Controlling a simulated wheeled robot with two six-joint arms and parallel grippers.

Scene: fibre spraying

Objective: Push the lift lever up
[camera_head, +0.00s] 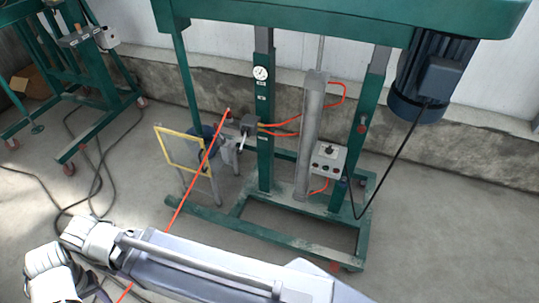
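A green machine frame (264,110) stands in the middle. A small grey valve block (247,126) with red hoses is fixed to the left side of its post. A short pale lever (240,144) shows at this block and points down and slightly left; it looks like the lift lever, but it is small. One of my arms crosses the bottom of the view, well in front of the lever and apart from it. Neither gripper's fingers can be seen.
A yellow-framed stand (181,150) is left of the valve block. A control box (328,160) hangs on the machine's right side. A blue motor (431,75) hangs upper right. Bare floor lies at right.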

